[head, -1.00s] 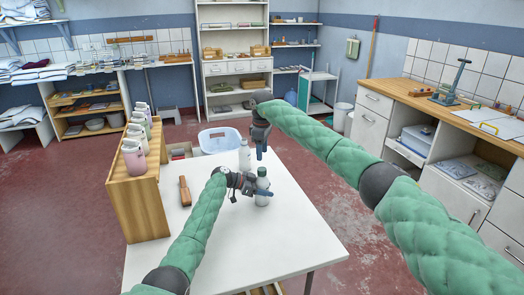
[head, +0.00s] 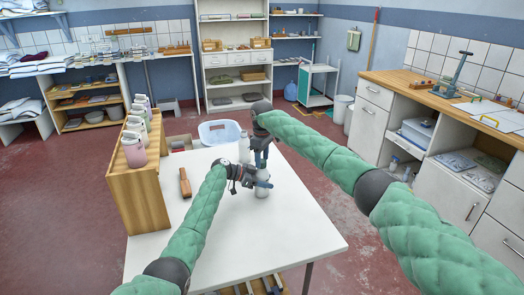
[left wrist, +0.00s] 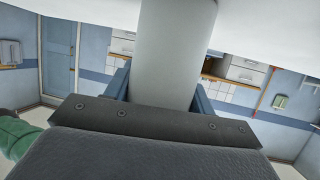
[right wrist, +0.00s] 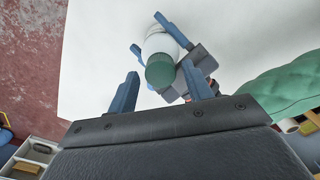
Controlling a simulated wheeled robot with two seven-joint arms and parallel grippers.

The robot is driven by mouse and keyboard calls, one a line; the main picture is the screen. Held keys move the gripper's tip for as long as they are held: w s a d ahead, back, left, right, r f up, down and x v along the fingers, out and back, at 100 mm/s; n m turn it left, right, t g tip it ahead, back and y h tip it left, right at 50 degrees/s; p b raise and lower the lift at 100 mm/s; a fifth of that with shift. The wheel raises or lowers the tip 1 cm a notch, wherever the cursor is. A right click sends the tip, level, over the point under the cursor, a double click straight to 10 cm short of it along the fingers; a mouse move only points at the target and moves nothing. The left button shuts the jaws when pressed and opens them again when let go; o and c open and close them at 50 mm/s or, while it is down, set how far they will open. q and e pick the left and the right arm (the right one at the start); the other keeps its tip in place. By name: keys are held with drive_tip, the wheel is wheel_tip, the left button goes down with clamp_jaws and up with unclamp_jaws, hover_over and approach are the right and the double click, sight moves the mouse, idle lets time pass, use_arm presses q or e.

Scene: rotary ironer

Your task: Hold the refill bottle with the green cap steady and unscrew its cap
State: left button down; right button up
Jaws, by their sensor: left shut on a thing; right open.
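The refill bottle (head: 262,192) is pale and stands upright on the white table. My left gripper (head: 258,182) is shut around its body. In the left wrist view the bottle (left wrist: 178,50) fills the space between the blue fingers. In the right wrist view its green cap (right wrist: 160,71) shows from above, with my left gripper's fingers around the body below. My right gripper (right wrist: 161,84) is open and points down over the bottle, one finger on each side of the cap, apart from it. In the head view the right gripper (head: 262,160) hides most of the cap.
A brown wooden object (head: 185,183) lies on the table (head: 290,225) at left. A wooden rack (head: 140,190) with several bottles borders the left edge. The table's front and right are clear. A white-blue tub (head: 219,132) sits beyond it.

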drive_tip(key=shift+f, duration=0.45)
drive_tip(key=c, duration=1)
